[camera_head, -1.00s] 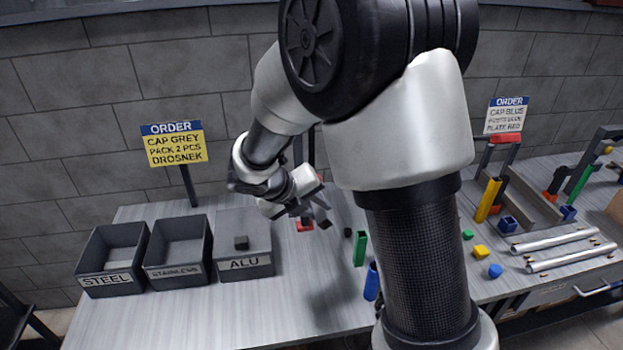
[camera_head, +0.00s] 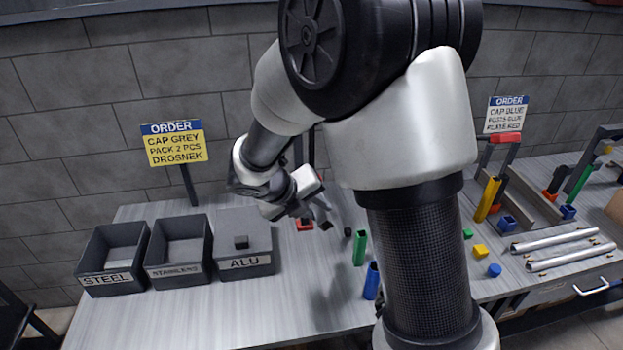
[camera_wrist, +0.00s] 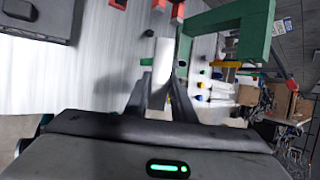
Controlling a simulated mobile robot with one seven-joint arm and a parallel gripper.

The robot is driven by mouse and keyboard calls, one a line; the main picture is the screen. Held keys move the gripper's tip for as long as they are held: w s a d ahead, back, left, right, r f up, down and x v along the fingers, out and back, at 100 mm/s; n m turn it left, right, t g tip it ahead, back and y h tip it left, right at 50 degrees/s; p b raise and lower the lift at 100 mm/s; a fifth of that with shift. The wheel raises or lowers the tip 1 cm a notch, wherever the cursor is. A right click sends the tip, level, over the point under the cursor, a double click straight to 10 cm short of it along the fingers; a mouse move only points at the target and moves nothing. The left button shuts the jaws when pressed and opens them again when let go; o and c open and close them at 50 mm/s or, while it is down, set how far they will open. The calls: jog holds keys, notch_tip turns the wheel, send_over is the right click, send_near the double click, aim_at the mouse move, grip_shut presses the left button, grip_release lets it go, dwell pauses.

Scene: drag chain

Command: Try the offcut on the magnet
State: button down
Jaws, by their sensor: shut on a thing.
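My gripper (camera_wrist: 162,84) is shut on a pale metal offcut (camera_wrist: 162,62), which stands up between the two dark fingers in the wrist view. In the head view my gripper (camera_head: 316,214) hangs over the back middle of the table, beside a small red block (camera_head: 304,225); the offcut cannot be made out there. I cannot tell for sure which thing is the magnet. A dark green frame (camera_wrist: 262,32) and red pieces (camera_wrist: 178,12) show past the fingers in the wrist view. I see no clear contact between the offcut and any of them.
Grey bins marked STEEL (camera_head: 113,279), STAINLESS (camera_head: 175,270) and ALU (camera_head: 245,263) stand on the left; a dark cube (camera_head: 241,242) shows at ALU. A green piece (camera_head: 360,248) and a blue piece (camera_head: 371,281) stand near my arm. The front left tabletop is clear.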

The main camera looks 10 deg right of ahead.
aim_at(323, 218)
jog(key=shift+s+r, duration=0.2)
jog(key=shift+s, duration=0.55)
jog(key=shift+s+r, duration=0.15)
jog(key=shift+s, duration=0.55)
dwell(1.9)
jog(key=shift+s, duration=0.15)
dwell(0.4)
jog(key=s, duration=0.9)
jog(key=shift+s, duration=0.4)
dwell(0.5)
